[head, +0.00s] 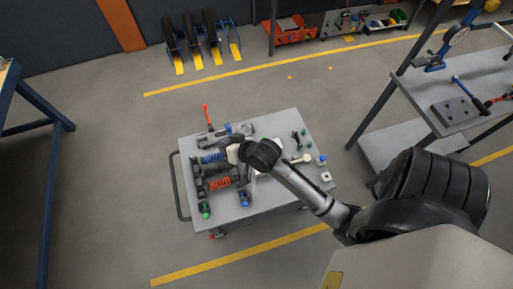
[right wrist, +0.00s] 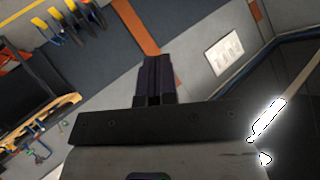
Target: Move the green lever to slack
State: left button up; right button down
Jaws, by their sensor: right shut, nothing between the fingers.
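A grey wheeled cart (head: 262,201) carries small parts. A small green-topped part (head: 206,212) stands at its front left corner, and thin dark-green upright parts (head: 296,137) stand near its right side. I cannot tell whether either is the green lever. My right gripper (head: 224,143) is above the back middle of the cart, partly hidden by its own wrist. In the right wrist view its two dark fingers (right wrist: 156,75) are together with nothing between them. My left gripper is not in view.
A red-handled upright lever (head: 207,114), blue springs (head: 213,157) and red springs (head: 219,184) are on the cart's left part. A shelf rack (head: 465,112) stands at the right, a blue-legged bench (head: 45,105) at the left. Floor around the cart's left is clear.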

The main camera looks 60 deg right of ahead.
jog(key=w+d+f+m+t+h+b, duration=0.3)
jog(key=w+d+m+t+h+b, duration=0.55)
jog(key=w+d+m+b, duration=0.6)
jog(key=s+d+f+m+g+h+b, duration=0.2)
jog(key=d+f+m+g+h+b, duration=0.35)
jog(key=m, duration=0.65)
jog(key=s+d+f+m+g+h+b, duration=0.1)
jog(key=d+f+m+g+h+b, duration=0.2)
jog(key=d+m+g+h+b, duration=0.65)
notch_tip(320, 180, down, 14)
jog(key=s+m+g+y+b, duration=0.1)
jog(key=m+g+y+b, duration=0.7)
jog(key=m+g, duration=0.6)
jog(key=a+f+m+y+b, duration=0.2)
jog(key=a+f+b, duration=0.1)
jog(key=a, duration=0.1)
jog(key=w+a+f+m+y+b, duration=0.1)
jog(key=a+f+m+y+b, duration=0.2)
jog(key=w+a+f+m+y+b, duration=0.1)
jog(key=a+f+m+y+b, duration=0.1)
jog(key=a+f+m+b, duration=0.1)
jog(key=shift+w+a, duration=0.25)
jog(key=shift+a, duration=0.6)
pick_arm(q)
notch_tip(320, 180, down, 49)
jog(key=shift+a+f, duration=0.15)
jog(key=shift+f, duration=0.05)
